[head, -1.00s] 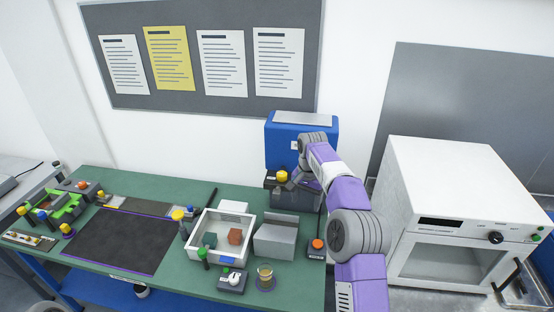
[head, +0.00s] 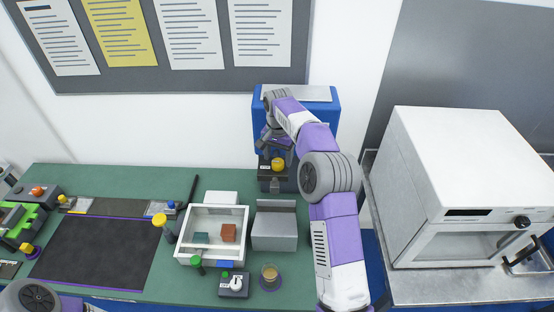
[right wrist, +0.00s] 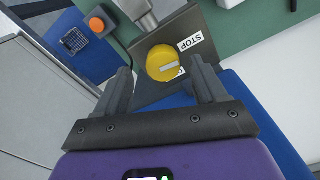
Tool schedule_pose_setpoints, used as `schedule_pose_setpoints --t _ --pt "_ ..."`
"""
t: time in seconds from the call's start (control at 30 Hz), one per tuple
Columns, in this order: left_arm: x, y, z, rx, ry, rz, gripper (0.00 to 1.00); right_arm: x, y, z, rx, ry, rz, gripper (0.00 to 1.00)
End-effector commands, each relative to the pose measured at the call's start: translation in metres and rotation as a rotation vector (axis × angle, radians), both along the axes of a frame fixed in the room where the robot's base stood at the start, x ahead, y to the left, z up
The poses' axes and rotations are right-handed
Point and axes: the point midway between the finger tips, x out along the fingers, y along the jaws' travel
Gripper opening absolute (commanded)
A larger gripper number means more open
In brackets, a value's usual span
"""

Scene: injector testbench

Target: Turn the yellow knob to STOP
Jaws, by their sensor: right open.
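The yellow knob (head: 278,164) sits on the dark front of the blue machine (head: 296,97) at the back of the bench. In the right wrist view the round knob (right wrist: 162,63) shows a pale bar on its face, and a white STOP label (right wrist: 190,41) lies beside it. A second label is partly hidden by the knob. My right gripper (head: 271,142) is just above the knob in the head view. In the right wrist view its open fingers (right wrist: 165,76) stand either side of the knob, with visible gaps; contact is not seen. My left gripper is out of view.
An orange button (right wrist: 97,25) is near the knob's panel. A white oven (head: 463,165) stands at the right.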

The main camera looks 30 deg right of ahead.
Motion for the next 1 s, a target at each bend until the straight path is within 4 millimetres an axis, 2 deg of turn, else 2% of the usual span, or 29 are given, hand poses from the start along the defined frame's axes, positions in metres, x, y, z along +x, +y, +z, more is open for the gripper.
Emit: schedule_pose_setpoints --t 0.03,0.2,0.5,0.87,1.0 --pt "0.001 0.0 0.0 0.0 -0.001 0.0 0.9 0.0 0.0 -0.008 0.001 0.002 0.0 0.71" --pt "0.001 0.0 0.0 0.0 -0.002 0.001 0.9 0.0 0.0 -0.02 0.0 0.0 0.001 0.71" --pt "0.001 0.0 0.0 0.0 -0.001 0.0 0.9 0.0 0.0 -0.022 -0.001 -0.001 0.001 0.69" --pt "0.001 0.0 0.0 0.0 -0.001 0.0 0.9 0.0 0.0 -0.022 -0.001 -0.001 0.0 0.15" --pt "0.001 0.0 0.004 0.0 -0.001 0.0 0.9 0.0 0.0 -0.021 -0.001 0.001 0.037 0.15"
